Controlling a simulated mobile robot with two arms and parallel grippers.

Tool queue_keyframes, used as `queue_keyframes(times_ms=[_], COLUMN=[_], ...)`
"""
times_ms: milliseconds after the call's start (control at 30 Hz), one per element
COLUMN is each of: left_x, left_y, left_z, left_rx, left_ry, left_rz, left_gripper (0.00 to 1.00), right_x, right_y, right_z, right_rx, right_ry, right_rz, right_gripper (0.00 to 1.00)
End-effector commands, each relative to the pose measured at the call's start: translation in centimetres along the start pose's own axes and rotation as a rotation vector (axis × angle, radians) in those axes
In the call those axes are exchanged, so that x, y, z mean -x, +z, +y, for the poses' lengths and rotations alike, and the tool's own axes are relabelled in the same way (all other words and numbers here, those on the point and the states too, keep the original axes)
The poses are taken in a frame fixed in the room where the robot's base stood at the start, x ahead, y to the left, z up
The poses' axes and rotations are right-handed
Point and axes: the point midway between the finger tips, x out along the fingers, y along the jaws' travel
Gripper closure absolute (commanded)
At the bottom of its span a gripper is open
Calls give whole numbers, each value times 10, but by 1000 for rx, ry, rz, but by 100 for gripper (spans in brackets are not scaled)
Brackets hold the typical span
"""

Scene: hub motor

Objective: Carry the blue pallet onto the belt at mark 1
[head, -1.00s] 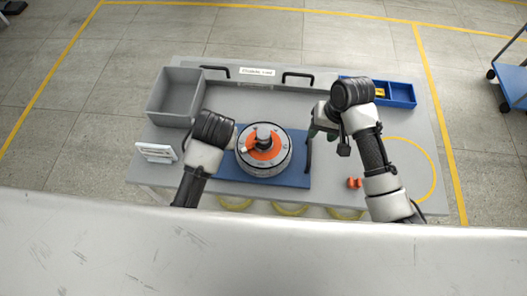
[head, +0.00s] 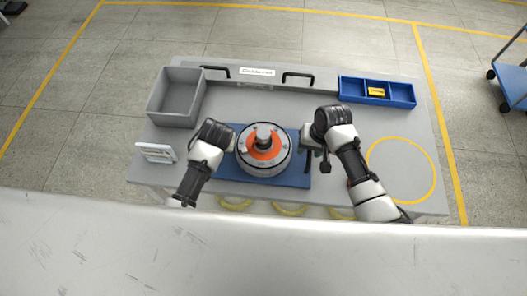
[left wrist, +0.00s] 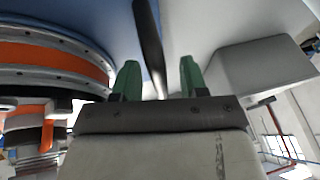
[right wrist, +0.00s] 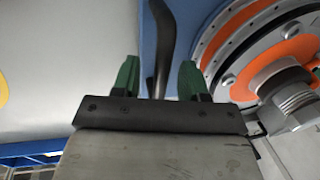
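The blue pallet (head: 290,179) lies flat on the grey table, carrying a round hub motor (head: 264,160) with an orange ring. A black handle (head: 307,162) shows at its right side. My right gripper (right wrist: 159,80) is open, with this handle (right wrist: 158,45) between its green fingertips, apart from both. My left gripper (left wrist: 158,82) is open, with another black handle (left wrist: 149,45) between its fingertips. In the head view my wrists hide both sets of fingertips. I see no belt or mark 1.
A grey bin (head: 160,108) stands at the table's back left, a white sign (head: 155,152) at the left. A blue tray (head: 347,89) with a yellow box (head: 376,92) is at the back right. A yellow circle (head: 435,172) marks clear table at the right.

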Motion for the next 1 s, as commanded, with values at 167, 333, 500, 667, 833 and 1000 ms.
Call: queue_keyframes(times_ms=[167,333,500,667,833,1000], left_x=[0,0,0,3,7,16], left_y=[0,0,0,-4,-5,-9], left_z=[0,0,0,-1,-1,-3], left_rx=[0,-1,-1,1,1,1], left_ry=[0,0,0,0,0,0], left_rz=[0,0,0,8,8,8], left_gripper=[83,100,100,100,100,100], right_x=[0,0,0,4,8,18], right_y=[0,0,0,-2,-2,-2], right_z=[0,0,0,-2,-2,-4], right_rx=[0,0,0,1,1,1], right_ry=[0,0,0,-4,-3,-3], right_rz=[0,0,0,6,6,6], right_gripper=[83,100,100,100,100,100])
